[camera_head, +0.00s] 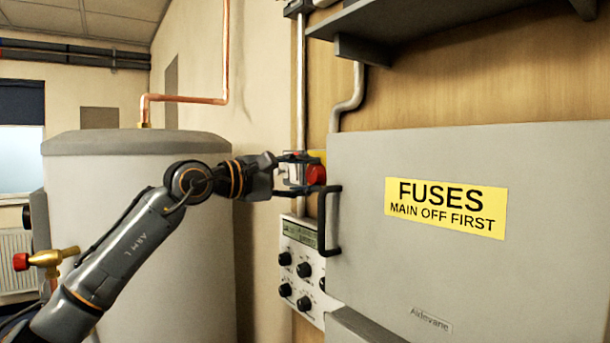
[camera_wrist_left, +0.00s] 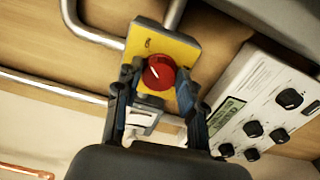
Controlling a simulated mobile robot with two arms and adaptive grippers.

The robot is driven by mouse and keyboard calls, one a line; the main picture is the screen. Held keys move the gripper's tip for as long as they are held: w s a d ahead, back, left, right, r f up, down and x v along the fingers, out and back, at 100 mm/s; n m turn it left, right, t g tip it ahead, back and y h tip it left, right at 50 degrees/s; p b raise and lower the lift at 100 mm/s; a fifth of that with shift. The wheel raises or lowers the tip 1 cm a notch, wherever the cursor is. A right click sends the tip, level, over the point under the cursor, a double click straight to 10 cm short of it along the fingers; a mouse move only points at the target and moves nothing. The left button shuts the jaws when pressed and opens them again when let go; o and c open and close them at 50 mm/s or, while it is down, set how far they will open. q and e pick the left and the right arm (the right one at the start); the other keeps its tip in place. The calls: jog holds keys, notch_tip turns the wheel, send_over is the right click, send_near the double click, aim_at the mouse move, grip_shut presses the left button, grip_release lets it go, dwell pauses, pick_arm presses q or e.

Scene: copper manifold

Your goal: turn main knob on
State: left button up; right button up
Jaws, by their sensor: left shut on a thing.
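The main knob is a round red knob (camera_head: 315,175) on a yellow plate (camera_head: 318,155), on the wall just left of the grey fuse box. In the left wrist view the red knob (camera_wrist_left: 158,73) has a white pointer line slanting across it, and the yellow plate (camera_wrist_left: 172,45) carries a small "ON" mark above it. My left gripper (camera_head: 305,172) reaches in from the left and is shut on the knob. In the left wrist view its two fingers (camera_wrist_left: 158,85) stand on either side of the knob. My right gripper is not in view.
The grey fuse box (camera_head: 460,270) with a black handle (camera_head: 328,220) stands close right of the knob. A control panel (camera_head: 300,262) with a display and several black knobs is below. A grey tank (camera_head: 150,240) stands behind my left arm. A dark shelf (camera_head: 440,25) juts out above.

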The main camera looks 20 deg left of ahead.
pick_arm(q)
jog(key=shift+m, duration=0.5)
jog(key=o, duration=1.2)
jog(key=shift+c, duration=0.2)
jog(key=v, duration=1.2)
